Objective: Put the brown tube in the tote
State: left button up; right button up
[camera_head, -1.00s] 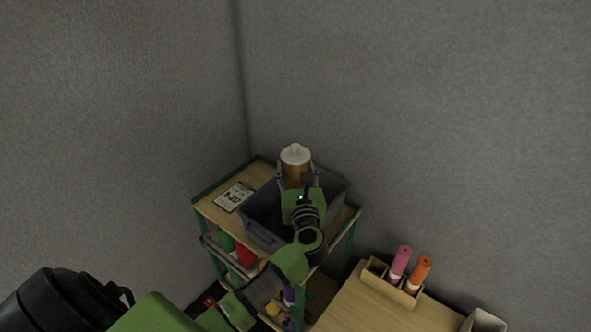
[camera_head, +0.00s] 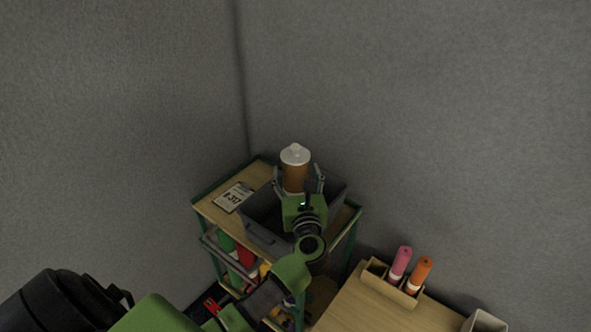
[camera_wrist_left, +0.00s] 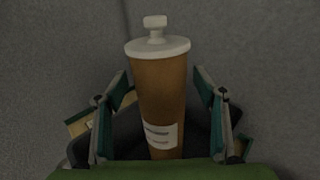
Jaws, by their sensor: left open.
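The brown tube (camera_head: 295,176) has a white cap with a knob and stands upright at the grey tote (camera_head: 262,222) on the cart's top. My left gripper (camera_head: 298,186) is open, with one finger on each side of the tube. In the left wrist view, the brown tube (camera_wrist_left: 161,98) with its pale label stands between the spread fingers of my left gripper (camera_wrist_left: 160,110), with gaps on both sides. The tube's lower end is hidden behind the gripper, so I cannot see what it rests on. My right gripper is not in view.
A wooden-topped cart (camera_head: 215,205) with green posts carries the tote and a printed card (camera_head: 234,196). Its lower shelves hold coloured items. A table (camera_head: 350,308) at lower right bears a wooden holder with a pink tube (camera_head: 400,262) and an orange tube (camera_head: 417,274). Grey walls stand close behind.

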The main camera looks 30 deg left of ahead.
pick_arm(q)
jog(key=b+v, duration=0.1)
jog(key=v, duration=0.9)
jog(key=shift+b, duration=0.35)
